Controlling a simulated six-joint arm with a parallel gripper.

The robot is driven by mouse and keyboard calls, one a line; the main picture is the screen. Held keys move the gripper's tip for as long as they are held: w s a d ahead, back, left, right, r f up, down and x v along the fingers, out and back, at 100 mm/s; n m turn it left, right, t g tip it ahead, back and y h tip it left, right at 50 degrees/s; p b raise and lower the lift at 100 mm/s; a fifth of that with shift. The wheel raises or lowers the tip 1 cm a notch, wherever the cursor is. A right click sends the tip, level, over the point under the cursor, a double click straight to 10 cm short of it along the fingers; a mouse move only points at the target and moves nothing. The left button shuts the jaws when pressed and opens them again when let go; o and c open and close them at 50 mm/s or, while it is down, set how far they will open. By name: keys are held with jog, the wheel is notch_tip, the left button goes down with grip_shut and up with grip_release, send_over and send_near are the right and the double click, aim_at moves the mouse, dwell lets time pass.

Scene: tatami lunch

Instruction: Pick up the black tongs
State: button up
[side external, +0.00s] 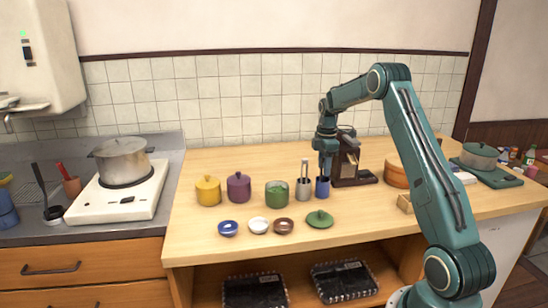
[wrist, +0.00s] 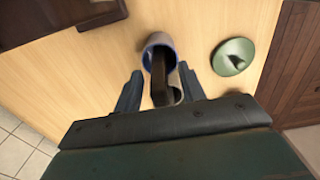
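A blue cup (side external: 322,189) stands on the wooden counter, and its rim shows in the wrist view (wrist: 151,43). A long dark piece (wrist: 160,82), which looks like the black tongs, stands up out of this cup toward the wrist camera. My gripper (wrist: 160,88) points down over the cup, its two fingers apart on either side of the dark piece, with gaps visible. In the side view my gripper (side external: 323,172) is just above the cup and hides the tongs. Whether a finger touches them cannot be told.
A grey cup with utensils (side external: 304,188) stands close left of the blue cup. A green pot (side external: 277,196), a green lid (side external: 320,219) and small bowls (side external: 258,226) are nearby. A brown machine (side external: 347,165) stands behind right.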

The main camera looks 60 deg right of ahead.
dwell(0.3)
grip_shut()
jog(key=shift+r, duration=0.15)
notch_tip(320, 180, up, 20)
dwell(0.9)
jog(key=shift+w+a+f, duration=0.1)
jog(key=shift+f, duration=0.1)
dwell(0.4)
